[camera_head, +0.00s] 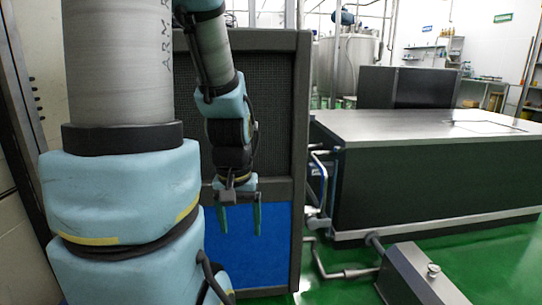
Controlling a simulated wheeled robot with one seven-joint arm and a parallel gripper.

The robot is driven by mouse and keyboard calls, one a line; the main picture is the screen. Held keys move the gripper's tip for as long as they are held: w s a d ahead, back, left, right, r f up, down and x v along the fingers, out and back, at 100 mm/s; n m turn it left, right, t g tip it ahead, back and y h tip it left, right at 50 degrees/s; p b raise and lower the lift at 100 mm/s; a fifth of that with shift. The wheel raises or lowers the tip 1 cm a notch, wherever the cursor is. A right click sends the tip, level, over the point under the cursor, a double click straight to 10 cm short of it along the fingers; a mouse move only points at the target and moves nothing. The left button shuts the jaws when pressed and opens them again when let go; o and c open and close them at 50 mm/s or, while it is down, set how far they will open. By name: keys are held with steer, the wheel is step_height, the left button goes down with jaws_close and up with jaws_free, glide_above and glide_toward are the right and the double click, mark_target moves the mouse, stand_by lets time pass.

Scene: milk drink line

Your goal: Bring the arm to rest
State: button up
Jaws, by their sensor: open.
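My gripper (239,220) hangs at the end of my arm (228,115), left of the picture's middle. Its two green fingers point down and stand apart, with nothing between them. It shows in front of the blue lower panel (250,262) of a dark-framed cabinet. The near part of my arm fills the left side of the view and hides part of the cabinet.
The dark cabinet frame (297,130) stands behind my gripper. To its right is a long dark unit with a metal top (420,128) and pipes (318,185). A low grey metal box (415,275) sits on the green floor (490,262) at lower right.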

step_height(320, 180, up, 20)
steer(key=p, duration=1.8)
steer(key=shift+r, duration=0.25)
